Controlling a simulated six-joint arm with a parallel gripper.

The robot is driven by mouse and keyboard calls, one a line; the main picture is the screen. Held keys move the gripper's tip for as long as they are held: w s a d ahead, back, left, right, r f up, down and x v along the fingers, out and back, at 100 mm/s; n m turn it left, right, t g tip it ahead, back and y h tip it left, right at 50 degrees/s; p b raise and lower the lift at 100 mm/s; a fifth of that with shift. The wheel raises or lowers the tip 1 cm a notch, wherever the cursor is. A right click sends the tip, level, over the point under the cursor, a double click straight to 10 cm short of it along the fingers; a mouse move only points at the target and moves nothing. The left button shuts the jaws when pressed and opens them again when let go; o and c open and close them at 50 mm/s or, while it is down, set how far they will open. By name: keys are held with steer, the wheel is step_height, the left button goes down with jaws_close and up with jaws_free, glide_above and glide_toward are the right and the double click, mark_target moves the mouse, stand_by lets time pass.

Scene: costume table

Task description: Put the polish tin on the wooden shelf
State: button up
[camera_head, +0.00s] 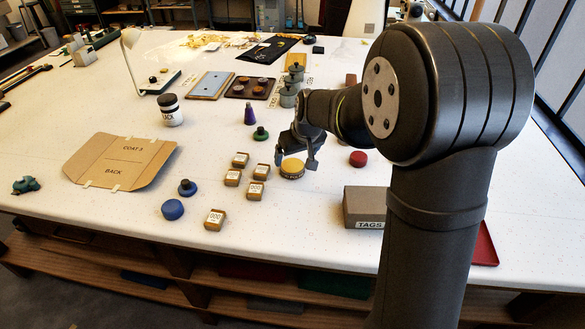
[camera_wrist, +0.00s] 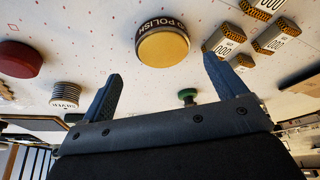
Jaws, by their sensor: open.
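The polish tin (camera_head: 292,168), with a yellow lid and a dark lettered side, stands on the white table. My gripper (camera_head: 296,161) is low over it with its fingers spread, open and empty. In the wrist view the tin (camera_wrist: 163,48) shows just beyond and between my fingertips (camera_wrist: 162,69). I cannot tell whether the fingers touch it. A wooden shelf (camera_head: 90,262) runs low under the table's front edge. Much of it is hidden by the table top.
Several small labelled boxes (camera_head: 240,160) stand left of the tin. A red round tin (camera_head: 358,158) is to its right, and a TAGS box (camera_head: 366,207) is nearer the front. A blue tin (camera_head: 173,209) and a cardboard folder (camera_head: 120,162) lie left.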

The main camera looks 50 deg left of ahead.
mark_target(292, 164)
steer(key=shift+s+d+x, duration=0.1)
steer(key=shift+s+x, duration=0.1)
steer(key=shift+x, duration=0.95)
steer(key=shift+s+d+x, duration=0.1)
steer(key=shift+s+x, duration=0.05)
steer(key=shift+x, duration=1.05)
steer(key=shift+f, duration=0.1)
steer(key=c, duration=1.3)
step_height(292, 164, up, 5)
steer(key=shift+w+f, duration=0.1)
steer(key=shift+f, duration=0.1)
steer(key=w+d+r, duration=0.6)
steer(key=d, duration=0.3)
steer(key=shift+w+d+r, duration=0.25)
steer(key=shift+w+d, duration=0.05)
